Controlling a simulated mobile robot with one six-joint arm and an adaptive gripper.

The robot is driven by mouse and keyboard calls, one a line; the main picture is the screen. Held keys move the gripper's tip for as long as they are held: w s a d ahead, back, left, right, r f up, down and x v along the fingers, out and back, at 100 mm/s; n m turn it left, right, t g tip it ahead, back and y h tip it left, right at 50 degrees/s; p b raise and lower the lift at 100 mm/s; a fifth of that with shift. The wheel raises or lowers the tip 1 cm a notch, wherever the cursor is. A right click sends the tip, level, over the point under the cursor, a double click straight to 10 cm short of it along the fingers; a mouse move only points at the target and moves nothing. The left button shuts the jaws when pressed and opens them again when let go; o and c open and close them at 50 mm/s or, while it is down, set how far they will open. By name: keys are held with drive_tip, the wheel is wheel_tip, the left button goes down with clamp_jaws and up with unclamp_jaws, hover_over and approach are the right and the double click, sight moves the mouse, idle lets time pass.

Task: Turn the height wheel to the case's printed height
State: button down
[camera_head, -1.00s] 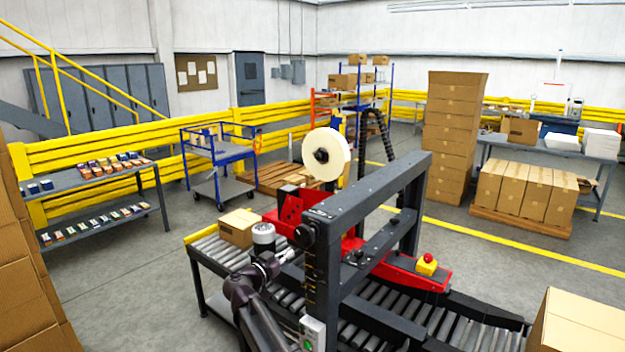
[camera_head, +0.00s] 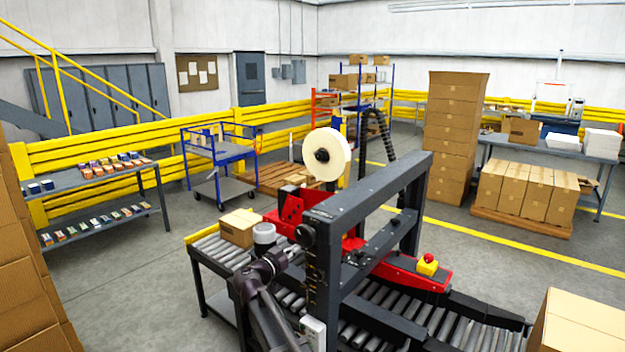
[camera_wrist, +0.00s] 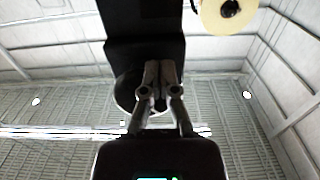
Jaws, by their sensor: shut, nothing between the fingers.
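The case-sealing machine (camera_head: 375,185) has a dark grey frame and a red head. A round dark knob, likely the height wheel (camera_head: 305,234), sits on the frame's near left post. In the wrist view a dark round disc, likely the same wheel (camera_wrist: 126,92), shows partly behind my fingers. My gripper (camera_wrist: 158,68) is shut and empty, its fingertips overlapping the disc's right side; I cannot tell whether they touch. In the head view my gripper (camera_head: 294,249) is small, just below and left of the wheel. A cardboard case (camera_head: 238,229) rests on the infeed rollers; its print is unreadable.
A tape roll (camera_head: 326,154) stands above the machine and also shows in the wrist view (camera_wrist: 228,12). A red button on a yellow box (camera_head: 428,264) sits to the right. A large carton (camera_head: 580,325) stands at front right. Open floor lies left of the conveyor.

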drive_tip(key=shift+d+r, duration=0.1)
drive_tip(key=shift+r, duration=0.1)
idle(0.3)
drive_tip(key=shift+s+d+f, duration=0.2)
drive_tip(key=shift+s+d, duration=0.45)
drive_tip(key=shift+d, duration=0.1)
idle(0.6)
drive_tip(key=shift+s+d+r, duration=0.2)
drive_tip(key=shift+s+d, duration=0.3)
drive_tip(key=shift+d, duration=0.25)
idle(0.7)
drive_tip(key=shift+s+d+f, duration=0.15)
drive_tip(key=shift+s+f, duration=0.05)
drive_tip(key=shift+f, duration=0.15)
idle(0.5)
drive_tip(key=v, duration=0.6)
idle(0.4)
